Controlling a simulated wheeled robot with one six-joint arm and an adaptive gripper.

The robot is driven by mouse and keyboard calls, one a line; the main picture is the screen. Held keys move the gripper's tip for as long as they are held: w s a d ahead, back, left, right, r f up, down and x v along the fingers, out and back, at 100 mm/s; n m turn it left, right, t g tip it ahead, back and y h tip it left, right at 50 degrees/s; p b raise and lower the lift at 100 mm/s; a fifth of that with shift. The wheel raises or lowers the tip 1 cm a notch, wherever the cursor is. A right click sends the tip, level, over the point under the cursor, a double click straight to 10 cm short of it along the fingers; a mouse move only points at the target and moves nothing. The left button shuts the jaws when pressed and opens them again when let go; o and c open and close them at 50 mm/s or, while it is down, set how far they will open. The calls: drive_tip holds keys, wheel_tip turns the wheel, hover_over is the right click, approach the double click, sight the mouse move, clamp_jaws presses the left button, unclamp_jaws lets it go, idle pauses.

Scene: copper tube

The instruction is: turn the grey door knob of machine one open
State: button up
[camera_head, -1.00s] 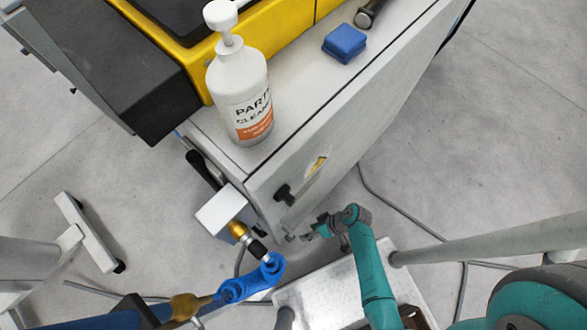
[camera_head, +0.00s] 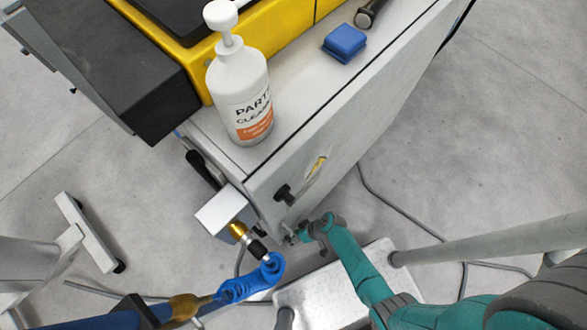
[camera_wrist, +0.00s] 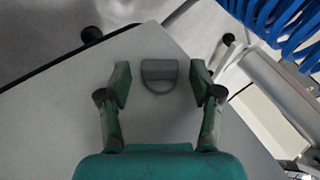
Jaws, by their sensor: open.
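The grey door knob (camera_wrist: 159,76) shows in the wrist view on the pale panel of the machine (camera_wrist: 60,113). My gripper (camera_wrist: 160,92) is open, with one green finger on each side of the knob and a gap on both sides. In the head view my gripper (camera_head: 297,236) is at the low front corner of the machine's light grey cabinet (camera_head: 335,140).
A blue hose (camera_head: 250,284) with a brass fitting (camera_head: 238,230) runs close on the left. A white cleaner bottle (camera_head: 238,95) and a blue block (camera_head: 344,43) stand on top. Cables cross the floor at right.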

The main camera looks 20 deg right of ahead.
drive_tip(key=c, duration=1.1)
drive_tip(key=shift+w+d+f+g+y, duration=0.15)
drive_tip(key=shift+g+y, duration=0.15)
drive_tip(key=shift+y, duration=0.4)
drive_tip(key=shift+c, duration=0.2)
drive_tip(key=shift+f+m+y, duration=0.2)
drive_tip(key=shift+m+y, duration=0.3)
drive_tip(key=shift+y, duration=0.6)
drive_tip(key=shift+d+g+y, duration=0.1)
drive_tip(key=shift+g+y, duration=0.2)
drive_tip(key=shift+r, duration=0.1)
drive_tip(key=o, duration=1.1)
drive_tip(key=shift+o, duration=0.2)
